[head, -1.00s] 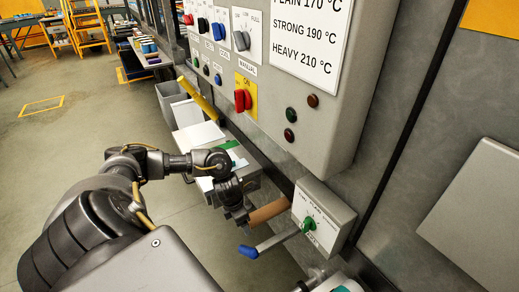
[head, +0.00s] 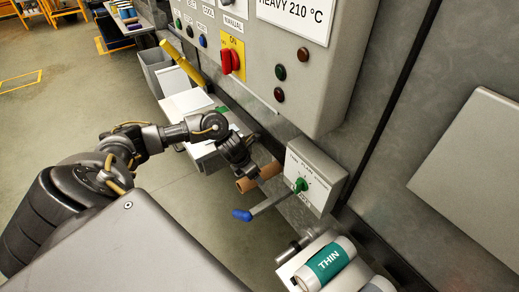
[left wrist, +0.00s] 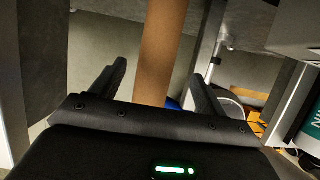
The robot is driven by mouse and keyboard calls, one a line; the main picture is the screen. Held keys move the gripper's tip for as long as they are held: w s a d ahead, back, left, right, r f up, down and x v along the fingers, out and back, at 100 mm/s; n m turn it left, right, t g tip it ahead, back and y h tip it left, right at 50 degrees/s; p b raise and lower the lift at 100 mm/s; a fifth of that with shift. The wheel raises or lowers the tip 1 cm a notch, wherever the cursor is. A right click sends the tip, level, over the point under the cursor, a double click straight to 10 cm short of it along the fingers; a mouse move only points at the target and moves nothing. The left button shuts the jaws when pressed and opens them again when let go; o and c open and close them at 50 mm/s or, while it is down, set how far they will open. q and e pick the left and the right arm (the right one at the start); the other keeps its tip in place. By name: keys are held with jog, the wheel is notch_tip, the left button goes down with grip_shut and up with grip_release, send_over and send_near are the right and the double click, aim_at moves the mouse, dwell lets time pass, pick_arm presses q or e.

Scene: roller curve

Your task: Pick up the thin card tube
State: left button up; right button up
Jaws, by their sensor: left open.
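A cylinder with a teal band reading THIN (head: 329,260) lies at the bottom right of the head view, on a pale support. A plain brown card-like tube (head: 259,177) lies by my left gripper (head: 246,170), close to the control box. In the left wrist view the brown tube (left wrist: 158,50) runs between the two fingers of my left gripper (left wrist: 160,80), which are open with a gap on both sides. A teal-banded cylinder (left wrist: 308,130) shows at the right edge of that view. My right gripper is not in view.
A control box with a green knob (head: 300,185) and a lever with a blue handle (head: 243,215) stand close beside the left gripper. A large panel with a red switch (head: 230,61) hangs above. Another cylinder (head: 378,285) lies at the bottom edge. Open floor lies to the left.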

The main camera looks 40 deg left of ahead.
pick_arm(q)
jog(key=x, duration=0.5)
jog(key=shift+a+f+p, duration=0.15)
jog(key=shift+a+p, duration=0.1)
jog(key=shift+p, duration=0.1)
jog(key=c, duration=1.1)
